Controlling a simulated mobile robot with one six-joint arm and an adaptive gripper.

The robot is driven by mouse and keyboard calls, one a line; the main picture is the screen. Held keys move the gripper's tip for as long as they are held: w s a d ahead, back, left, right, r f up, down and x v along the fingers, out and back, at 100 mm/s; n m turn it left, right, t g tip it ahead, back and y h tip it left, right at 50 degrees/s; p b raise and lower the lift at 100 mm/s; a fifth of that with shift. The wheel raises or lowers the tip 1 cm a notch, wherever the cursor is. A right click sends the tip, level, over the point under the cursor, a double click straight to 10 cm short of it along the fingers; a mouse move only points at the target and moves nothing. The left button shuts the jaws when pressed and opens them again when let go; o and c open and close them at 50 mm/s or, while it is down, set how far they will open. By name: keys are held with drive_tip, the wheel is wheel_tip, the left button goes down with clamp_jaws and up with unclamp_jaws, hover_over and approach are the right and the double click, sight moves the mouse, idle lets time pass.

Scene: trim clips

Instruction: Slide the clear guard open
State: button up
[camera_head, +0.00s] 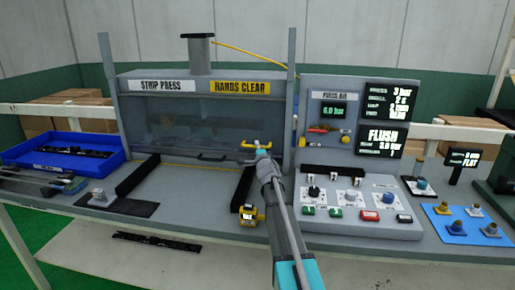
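The clear guard (190,132) is a see-through panel across the front of the strip press, under the "STRIP PRESS" and "HANDS CLEAR" labels. It looks lowered, with its bottom near the bench. A dark bar-like handle (211,157) shows low at its middle. My gripper (257,147) is at the lower right of the guard, to the right of the dark handle. Yellow parts show at its tip. The view is too small to tell whether its fingers are apart or whether it touches the guard.
A control panel (347,224) with knobs and buttons stands to the right. A blue tray (108,140) with dark strips lies at the left. A yellow device (248,215) sits on the front edge. A blue mat (464,232) with small parts is at the far right.

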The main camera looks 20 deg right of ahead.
drive_tip(key=shift+r, duration=0.1)
clamp_jaws()
drive_tip(key=p, duration=1.8)
approach(255, 102)
drive_tip(key=x, duration=0.5)
drive_tip(key=shift+w+a+r, duration=0.1)
drive_tip(key=shift+r, duration=0.15)
drive_tip(key=o, duration=0.8)
unclamp_jaws()
drive_tip(key=shift+c, duration=0.2)
drive_tip(key=shift+f, duration=0.25)
